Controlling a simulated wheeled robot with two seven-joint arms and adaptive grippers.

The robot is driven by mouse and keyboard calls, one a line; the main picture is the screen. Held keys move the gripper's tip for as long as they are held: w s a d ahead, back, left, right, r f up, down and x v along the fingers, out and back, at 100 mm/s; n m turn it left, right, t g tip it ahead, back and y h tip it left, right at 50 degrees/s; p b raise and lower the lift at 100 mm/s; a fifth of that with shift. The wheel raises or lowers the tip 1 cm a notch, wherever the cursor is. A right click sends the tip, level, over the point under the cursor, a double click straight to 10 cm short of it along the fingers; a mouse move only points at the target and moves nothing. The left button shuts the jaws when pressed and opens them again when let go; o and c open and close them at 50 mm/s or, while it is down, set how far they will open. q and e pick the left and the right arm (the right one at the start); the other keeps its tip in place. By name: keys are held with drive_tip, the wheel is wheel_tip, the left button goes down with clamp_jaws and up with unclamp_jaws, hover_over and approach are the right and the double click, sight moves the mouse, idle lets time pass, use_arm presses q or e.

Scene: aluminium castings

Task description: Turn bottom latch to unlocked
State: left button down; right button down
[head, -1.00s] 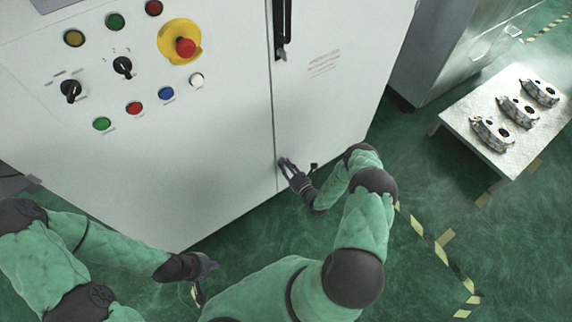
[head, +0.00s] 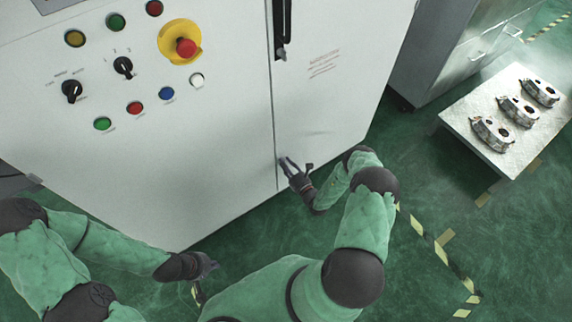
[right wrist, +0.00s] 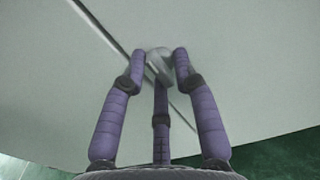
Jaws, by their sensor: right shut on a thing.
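The bottom latch (right wrist: 160,66) is a small grey metal piece beside the dark door seam of the white cabinet (head: 220,140). In the right wrist view, the fingers of my right gripper (right wrist: 160,62) are closed around it from both sides, with another finger below. In the head view, my right gripper (head: 285,165) is at the lower end of the door seam and hides the latch. The latch's exact angle is hard to tell. My left gripper (head: 210,266) hangs low at the left, away from the cabinet front; its fingers are too small to read.
A control panel with several coloured buttons, black rotary knobs (head: 72,91) and a red emergency stop (head: 186,47) is on the cabinet. A black door handle (head: 282,30) is above. A table (head: 470,125) with 3 castings (head: 519,111) stands right. Green floor is open between.

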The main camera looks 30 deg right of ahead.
drive_tip(key=shift+a, duration=0.4)
drive_tip(key=c, duration=1.2)
unclamp_jaws()
drive_tip(key=shift+d, duration=0.15)
drive_tip(key=shift+s, duration=0.1)
drive_tip(key=s, duration=0.8)
drive_tip(key=s+d, duration=0.1)
drive_tip(key=s, duration=0.2)
drive_tip(key=shift+s, duration=0.4)
